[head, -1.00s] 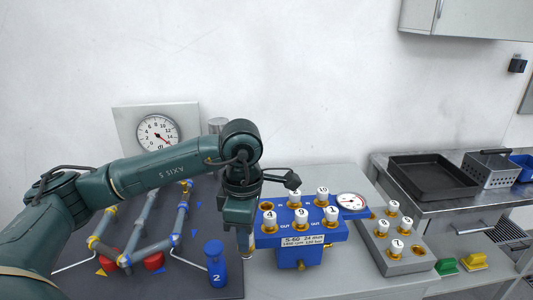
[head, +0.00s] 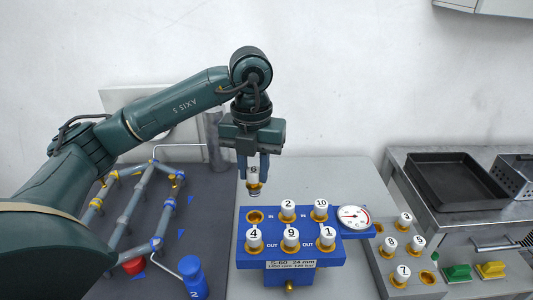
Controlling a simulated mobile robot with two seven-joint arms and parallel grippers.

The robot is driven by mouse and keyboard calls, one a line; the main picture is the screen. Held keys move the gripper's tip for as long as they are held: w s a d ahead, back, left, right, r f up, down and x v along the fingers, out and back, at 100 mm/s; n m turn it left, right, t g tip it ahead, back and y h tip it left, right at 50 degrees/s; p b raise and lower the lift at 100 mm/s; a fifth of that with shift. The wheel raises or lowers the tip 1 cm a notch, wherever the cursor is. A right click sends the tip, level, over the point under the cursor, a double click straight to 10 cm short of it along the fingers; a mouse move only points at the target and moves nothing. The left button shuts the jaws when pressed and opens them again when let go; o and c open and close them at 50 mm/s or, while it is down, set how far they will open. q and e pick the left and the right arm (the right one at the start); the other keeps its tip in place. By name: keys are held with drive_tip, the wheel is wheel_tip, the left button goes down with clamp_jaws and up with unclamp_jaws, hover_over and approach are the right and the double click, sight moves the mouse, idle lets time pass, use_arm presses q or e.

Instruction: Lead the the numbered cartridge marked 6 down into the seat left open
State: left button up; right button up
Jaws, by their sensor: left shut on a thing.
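My left gripper (head: 253,181) points down and is shut on a white cartridge with a brass lower end (head: 253,175), whose label looks like a 6. It holds the cartridge upright above the back left corner of the blue block (head: 291,250). Just below the cartridge tip is an open brass-rimmed seat (head: 256,214), with a visible gap between them. The block's other seats hold cartridges marked 2 (head: 288,206), 10 (head: 320,205), 4 (head: 254,234), 9 (head: 291,234) and 1 (head: 327,232). My right gripper is out of view.
A round gauge (head: 354,217) sits at the block's right. A grey rack (head: 412,287) holds several cartridges and one empty brass hole (head: 427,277). Bare table (head: 330,175) lies behind the block.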

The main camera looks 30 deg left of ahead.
sight(254, 195)
use_arm(q)
drive_tip(key=shift+w+f, duration=0.1)
drive_tip(key=shift+f, duration=0.05)
drive_tip(key=shift+s+f+b, duration=0.25)
drive_tip(key=shift+f+b, duration=0.35)
drive_tip(key=shift+b, duration=0.05)
wheel_tip(254, 195, down, 3)
drive_tip(key=shift+b, duration=1.05)
drive_tip(key=shift+f+b, duration=0.4)
drive_tip(key=shift+f, duration=0.2)
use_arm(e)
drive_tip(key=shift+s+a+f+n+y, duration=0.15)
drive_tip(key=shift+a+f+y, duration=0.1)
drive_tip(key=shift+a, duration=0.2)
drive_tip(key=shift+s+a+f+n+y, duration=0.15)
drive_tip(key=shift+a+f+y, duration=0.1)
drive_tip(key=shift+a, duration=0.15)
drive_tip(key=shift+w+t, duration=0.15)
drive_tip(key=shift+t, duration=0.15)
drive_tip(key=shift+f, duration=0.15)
use_arm(q)
drive_tip(key=shift+f, duration=0.15)
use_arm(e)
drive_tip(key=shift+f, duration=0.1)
